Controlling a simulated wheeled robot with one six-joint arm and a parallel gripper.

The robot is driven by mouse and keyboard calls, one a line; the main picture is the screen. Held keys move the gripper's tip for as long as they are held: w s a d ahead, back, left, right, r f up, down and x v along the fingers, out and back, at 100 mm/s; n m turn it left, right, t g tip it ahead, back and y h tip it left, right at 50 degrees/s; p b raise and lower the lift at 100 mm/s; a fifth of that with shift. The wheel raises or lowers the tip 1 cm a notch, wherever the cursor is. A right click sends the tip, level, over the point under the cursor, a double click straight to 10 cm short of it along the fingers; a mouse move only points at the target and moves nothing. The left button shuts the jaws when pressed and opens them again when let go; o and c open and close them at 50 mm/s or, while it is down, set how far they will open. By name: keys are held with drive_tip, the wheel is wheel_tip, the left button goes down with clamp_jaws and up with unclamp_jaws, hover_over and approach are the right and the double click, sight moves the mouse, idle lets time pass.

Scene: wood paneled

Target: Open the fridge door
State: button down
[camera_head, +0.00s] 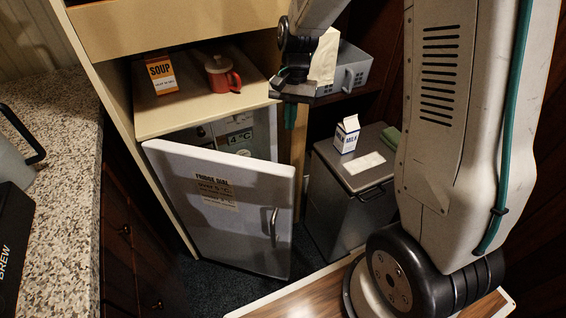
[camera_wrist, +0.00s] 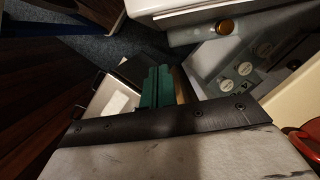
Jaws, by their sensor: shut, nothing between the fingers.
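The small fridge (camera_head: 190,118) stands under a wooden shelf. Its grey door (camera_head: 215,190) is ajar, swung outward with its free edge to the right. The door's metal handle (camera_head: 273,226) is near that edge, and nothing grips it. Part of the interior (camera_head: 238,135), with a 4°C label, shows above the door. My gripper (camera_head: 290,118) points down beside the fridge's right front, above the door's upper right corner. Its teal fingers (camera_wrist: 157,88) are shut and empty in the wrist view. The fridge interior (camera_wrist: 245,65) also shows there, right of the fingers.
A soup box (camera_head: 161,74) and a red mug (camera_head: 222,74) stand on the fridge. A grey cabinet (camera_head: 335,195) to its right carries a milk carton (camera_head: 346,135). A speckled counter (camera_head: 60,170) bounds the left. Dark carpet (camera_head: 215,273) lies below the door.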

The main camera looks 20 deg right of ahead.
drive_tip(key=s+a+f, duration=0.4)
drive_tip(key=f, duration=0.6)
drive_tip(key=shift+s+f, duration=0.2)
drive_tip(key=shift+f, duration=0.2)
drive_tip(key=shift+a, duration=0.1)
